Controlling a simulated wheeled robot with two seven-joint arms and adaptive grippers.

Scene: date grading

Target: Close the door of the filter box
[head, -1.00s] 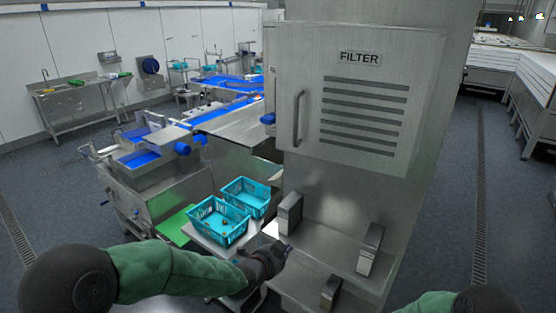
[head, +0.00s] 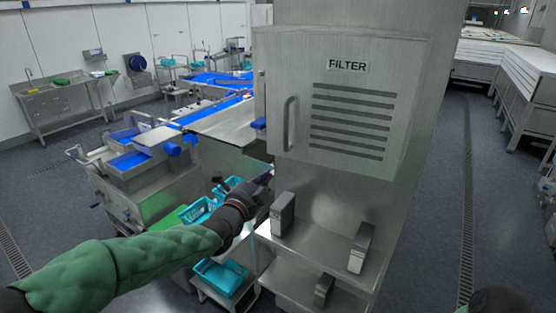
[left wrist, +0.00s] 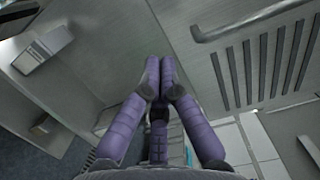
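The filter box (head: 418,110) is a grey metal cabinet on a column. Its front door (head: 345,150) has a FILTER label, dark slots and a vertical bar handle (head: 290,123) on the left. The door looks nearly flush; I cannot tell whether a gap shows at its left edge. My left gripper (head: 267,179) is below and left of the handle, apart from it. In the left wrist view the purple fingertips (left wrist: 160,62) lie together with nothing visible between them; the handle (left wrist: 255,20) and slots (left wrist: 262,70) are at upper right.
Below the box, a metal shelf (head: 318,240) bears grey blocks (head: 283,213), (head: 361,247). Turquoise crates (head: 222,277) stand low at left, partly behind my left arm. A conveyor line (head: 215,120) runs behind. The floor at right is clear.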

